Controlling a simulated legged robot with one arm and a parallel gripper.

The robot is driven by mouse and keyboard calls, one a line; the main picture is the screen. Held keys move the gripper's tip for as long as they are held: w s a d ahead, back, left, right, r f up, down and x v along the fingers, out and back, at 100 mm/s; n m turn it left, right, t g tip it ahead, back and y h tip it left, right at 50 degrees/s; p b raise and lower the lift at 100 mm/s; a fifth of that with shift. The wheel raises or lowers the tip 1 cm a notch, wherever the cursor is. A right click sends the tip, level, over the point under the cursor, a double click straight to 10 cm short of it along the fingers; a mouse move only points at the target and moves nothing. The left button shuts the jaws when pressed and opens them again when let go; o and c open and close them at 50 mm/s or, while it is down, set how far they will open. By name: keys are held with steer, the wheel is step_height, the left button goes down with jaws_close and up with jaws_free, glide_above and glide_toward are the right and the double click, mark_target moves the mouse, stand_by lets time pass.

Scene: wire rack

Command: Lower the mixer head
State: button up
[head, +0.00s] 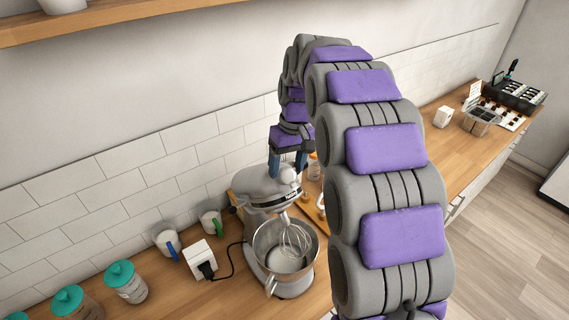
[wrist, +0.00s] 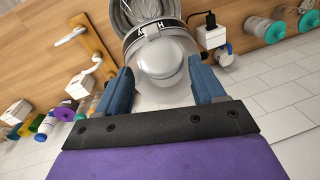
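The silver stand mixer stands on the wooden counter, with its mixer head (head: 268,188) looking tilted up. The whisk (head: 295,240) hangs from the head at a slant, over and partly inside the metal bowl (head: 264,262). My gripper (head: 288,172) is above the rounded end of the mixer head, with its blue fingers pointing down. In the wrist view, the mixer head (wrist: 165,58) lies between the spread fingers of my gripper (wrist: 161,68). The gripper is open, and I cannot tell whether either finger touches the head. The bowl rim (wrist: 118,12) shows beyond the head.
A white socket box (head: 199,259) with a black plug and cord is left of the mixer, near mugs (head: 167,243) and teal-lidded jars (head: 126,281). A wooden board (wrist: 92,45) lies beside the mixer. The tiled wall (head: 150,175) is close behind.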

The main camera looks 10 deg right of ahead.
steer(key=shift+d, duration=0.25)
steer(key=shift+c, duration=0.7)
steer(key=shift+s, duration=0.1)
steer(key=shift+c, duration=0.7)
steer(key=shift+a, duration=0.65)
steer(key=c, duration=0.3)
steer(key=shift+a, duration=0.1)
steer(key=shift+c, duration=0.8)
steer(key=shift+d, duration=0.25)
steer(key=c, duration=0.3)
jaws_close()
